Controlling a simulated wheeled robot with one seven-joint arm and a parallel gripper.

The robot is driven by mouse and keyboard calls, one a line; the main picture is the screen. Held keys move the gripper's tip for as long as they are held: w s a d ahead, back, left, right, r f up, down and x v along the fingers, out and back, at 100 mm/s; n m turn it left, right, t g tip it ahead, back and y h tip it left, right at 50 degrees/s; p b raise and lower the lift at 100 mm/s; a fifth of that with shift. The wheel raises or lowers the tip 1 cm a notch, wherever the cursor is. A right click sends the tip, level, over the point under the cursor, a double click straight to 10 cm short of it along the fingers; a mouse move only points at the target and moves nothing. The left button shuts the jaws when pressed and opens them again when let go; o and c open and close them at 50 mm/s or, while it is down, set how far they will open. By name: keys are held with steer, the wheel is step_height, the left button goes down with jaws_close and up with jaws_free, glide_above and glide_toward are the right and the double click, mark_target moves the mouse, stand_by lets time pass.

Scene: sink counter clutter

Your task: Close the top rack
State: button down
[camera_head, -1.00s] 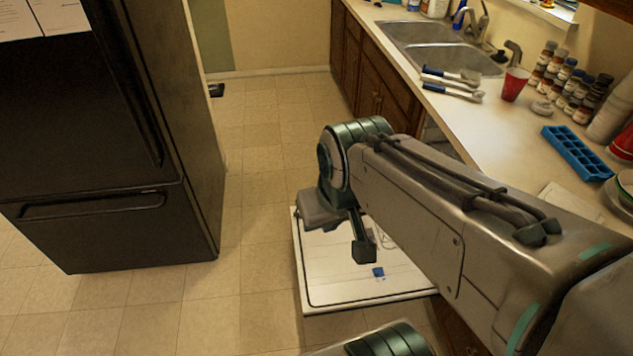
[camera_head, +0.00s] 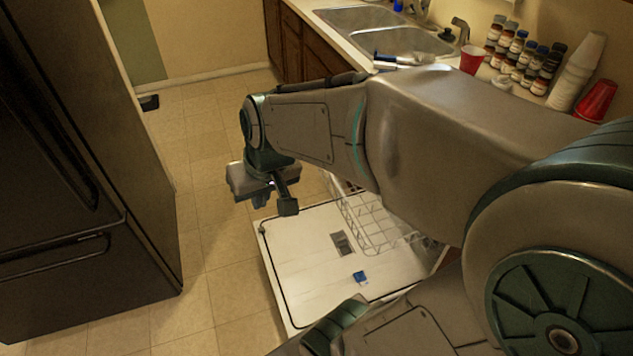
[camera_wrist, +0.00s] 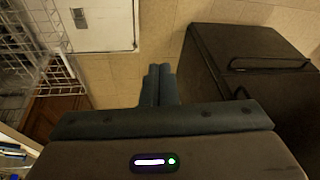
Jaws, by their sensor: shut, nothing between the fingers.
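The top rack (camera_head: 372,222) is a white wire rack in the head view. It sticks out of the dishwasher above the open door, and my arm hides part of it. In the wrist view, white wire racks (camera_wrist: 38,48) show at the left. The open dishwasher door (camera_head: 308,262) lies flat, low over the floor. My gripper (camera_head: 262,198) is to the left of the rack, above the door's far edge and apart from the rack. In the wrist view its fingers (camera_wrist: 158,70) are together with nothing between them.
A black fridge (camera_head: 75,160) stands at the left, with open floor (camera_head: 215,265) between it and the door. The counter at the right holds a sink (camera_head: 395,42), a red cup (camera_head: 472,60) and several bottles (camera_head: 520,55).

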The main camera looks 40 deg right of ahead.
steer(key=w+d+f+m+h+b, duration=0.1)
steer(key=w+d+f+b, duration=0.35)
steer(key=f, duration=0.35)
steer(key=w+d+f+m+h+b, duration=0.1)
steer(key=w+d+f+h+b, duration=0.1)
steer(key=w+d+f+b, duration=0.5)
steer(key=w+d+f+m+h+b, duration=0.15)
steer(key=d+f, duration=0.25)
steer(key=f, duration=0.6)
steer(key=w+d+f+h+b, duration=0.3)
steer(key=w+d+f+b, duration=0.2)
steer(key=d+f, duration=0.6)
steer(key=shift+w+d+f+b, duration=0.2)
steer(key=shift+d+b, duration=1.1)
steer(key=shift+d, duration=1.55)
steer(key=shift+n, duration=0.25)
